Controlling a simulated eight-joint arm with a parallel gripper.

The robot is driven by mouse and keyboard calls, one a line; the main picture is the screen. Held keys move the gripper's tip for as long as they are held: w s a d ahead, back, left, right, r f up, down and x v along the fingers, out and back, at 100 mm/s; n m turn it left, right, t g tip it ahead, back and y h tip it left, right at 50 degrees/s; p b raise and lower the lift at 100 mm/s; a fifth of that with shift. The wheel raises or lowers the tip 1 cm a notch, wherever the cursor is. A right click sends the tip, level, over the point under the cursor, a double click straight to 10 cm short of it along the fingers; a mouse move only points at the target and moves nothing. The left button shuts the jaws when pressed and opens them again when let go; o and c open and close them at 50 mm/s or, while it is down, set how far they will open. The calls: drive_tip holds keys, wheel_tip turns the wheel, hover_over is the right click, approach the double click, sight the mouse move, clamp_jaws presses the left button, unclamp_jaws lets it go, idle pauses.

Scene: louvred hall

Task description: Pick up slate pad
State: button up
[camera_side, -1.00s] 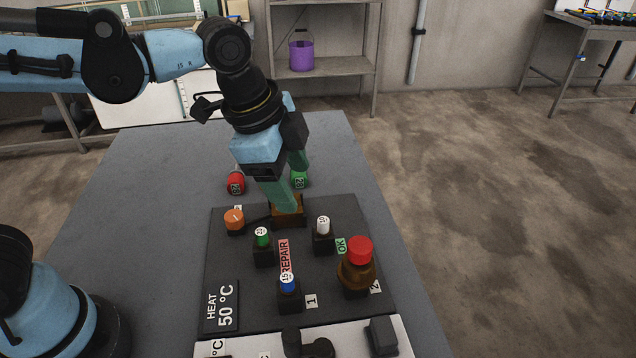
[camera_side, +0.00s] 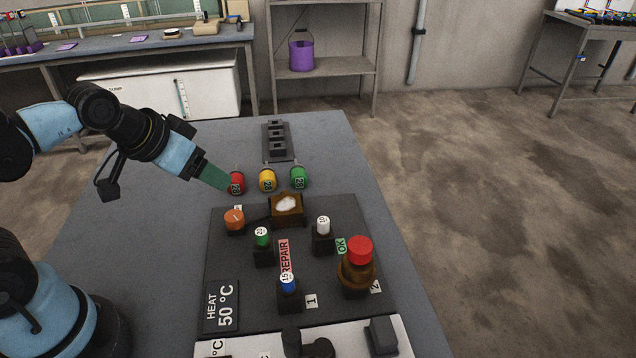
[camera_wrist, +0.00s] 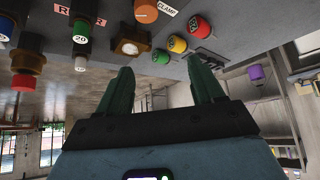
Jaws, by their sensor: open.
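No thing in view is clearly marked as the slate pad, and I cannot tell which dark piece it is. A dark grey notched block (camera_side: 277,143) lies at the far end of the table, and a dark board (camera_side: 340,212) carries the fixtures. My gripper (camera_side: 213,177) is in the air at the left, near the red cylinder (camera_side: 237,183) in the side view. In the wrist view my gripper (camera_wrist: 162,72) has its two green fingers spread apart with nothing between them.
A yellow cylinder (camera_side: 267,180) and a green one (camera_side: 299,177) stand beside the red one. On the board are a brown block (camera_side: 287,212) with a white patch, an orange knob (camera_side: 234,218), small capped vials and a red-capped brown bottle (camera_side: 358,268). The table's right side is clear.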

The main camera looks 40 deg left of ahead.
idle(0.4)
drive_tip(key=shift+o, duration=1.3)
